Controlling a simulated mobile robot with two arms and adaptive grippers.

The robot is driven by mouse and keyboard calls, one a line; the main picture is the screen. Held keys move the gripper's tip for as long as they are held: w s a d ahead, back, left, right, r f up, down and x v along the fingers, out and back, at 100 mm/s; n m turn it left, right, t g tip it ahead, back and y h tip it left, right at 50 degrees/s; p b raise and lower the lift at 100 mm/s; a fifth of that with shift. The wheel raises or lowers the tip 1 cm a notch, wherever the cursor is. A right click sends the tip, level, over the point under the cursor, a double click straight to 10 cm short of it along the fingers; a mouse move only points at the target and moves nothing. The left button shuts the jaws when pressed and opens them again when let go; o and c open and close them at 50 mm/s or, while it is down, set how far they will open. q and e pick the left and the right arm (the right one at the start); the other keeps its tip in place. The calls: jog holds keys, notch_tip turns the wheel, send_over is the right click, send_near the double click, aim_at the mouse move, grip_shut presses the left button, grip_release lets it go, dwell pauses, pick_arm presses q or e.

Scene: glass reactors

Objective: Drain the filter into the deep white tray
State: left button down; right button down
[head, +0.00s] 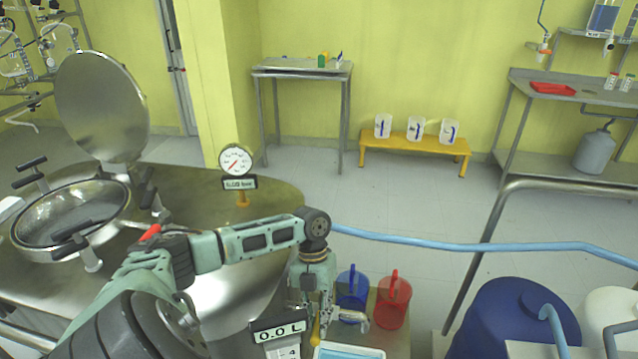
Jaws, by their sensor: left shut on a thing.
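A short metal outlet (350,317) sticks out just right of the fingers. Below, at the bottom edge, a white-rimmed tray (348,353) with a pale blue inside is partly cut off. My right gripper is not in view.
A display (277,330) reads 0.0 L beside the gripper. A blue jug (352,290) and red jug (394,300) stand close behind the outlet. A dial gauge (235,160) stands on the vessel. A blue drum (515,320) and pale blue hose (470,247) are at right.

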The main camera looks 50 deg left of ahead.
pick_arm(q)
jog(key=c, duration=1.6)
grip_release()
jog(key=shift+a, duration=0.1)
jog(key=shift+r, duration=0.1)
jog(key=v, duration=1.2)
